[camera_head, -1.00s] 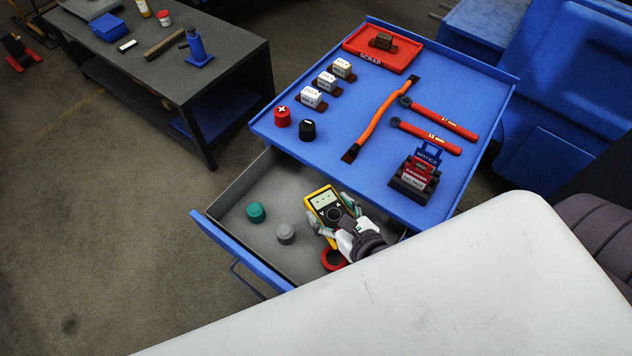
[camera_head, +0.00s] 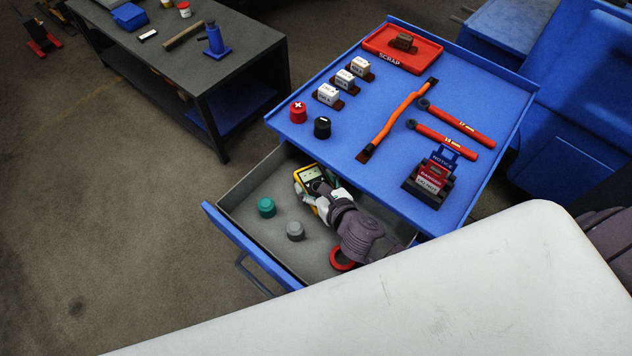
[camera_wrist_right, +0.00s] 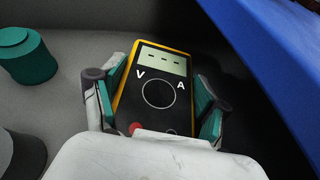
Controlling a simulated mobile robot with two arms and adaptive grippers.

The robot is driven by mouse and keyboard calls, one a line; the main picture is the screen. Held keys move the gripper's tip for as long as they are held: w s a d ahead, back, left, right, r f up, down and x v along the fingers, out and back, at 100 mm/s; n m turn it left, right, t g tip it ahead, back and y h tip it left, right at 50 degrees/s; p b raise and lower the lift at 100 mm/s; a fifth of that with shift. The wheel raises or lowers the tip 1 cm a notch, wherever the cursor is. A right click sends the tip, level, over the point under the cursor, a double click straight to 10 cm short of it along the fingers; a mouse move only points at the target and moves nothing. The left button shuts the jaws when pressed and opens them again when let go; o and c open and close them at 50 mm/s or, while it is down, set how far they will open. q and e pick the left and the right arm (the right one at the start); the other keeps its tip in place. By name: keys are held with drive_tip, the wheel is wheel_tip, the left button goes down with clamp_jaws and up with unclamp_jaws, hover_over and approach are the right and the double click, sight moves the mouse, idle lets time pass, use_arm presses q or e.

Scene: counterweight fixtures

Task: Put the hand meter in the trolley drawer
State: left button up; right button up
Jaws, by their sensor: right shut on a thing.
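The hand meter, yellow-edged with a black face and grey display, shows in the head view (camera_head: 311,174) and close up in the right wrist view (camera_wrist_right: 161,88). My right gripper (camera_head: 318,192) is shut on it, with one teal-padded finger on each side in the wrist view (camera_wrist_right: 158,100). The meter is over or inside the open trolley drawer (camera_head: 268,180), near its back end by the trolley top. I cannot tell whether it touches the drawer floor. My left gripper is not in view.
In the drawer are a teal cap (camera_head: 266,207), a grey cap (camera_head: 296,230) and a red ring (camera_head: 342,259). The blue trolley top (camera_head: 340,115) overhangs the drawer's back, holding terminal caps, wrenches and a red scrap tray (camera_head: 402,47). A white surface (camera_head: 400,300) fills the foreground.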

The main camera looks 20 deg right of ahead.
drive_tip(key=shift+f, duration=0.1)
drive_tip(key=o, duration=1.4)
drive_tip(key=shift+s, duration=0.15)
drive_tip(key=v, duration=1.2)
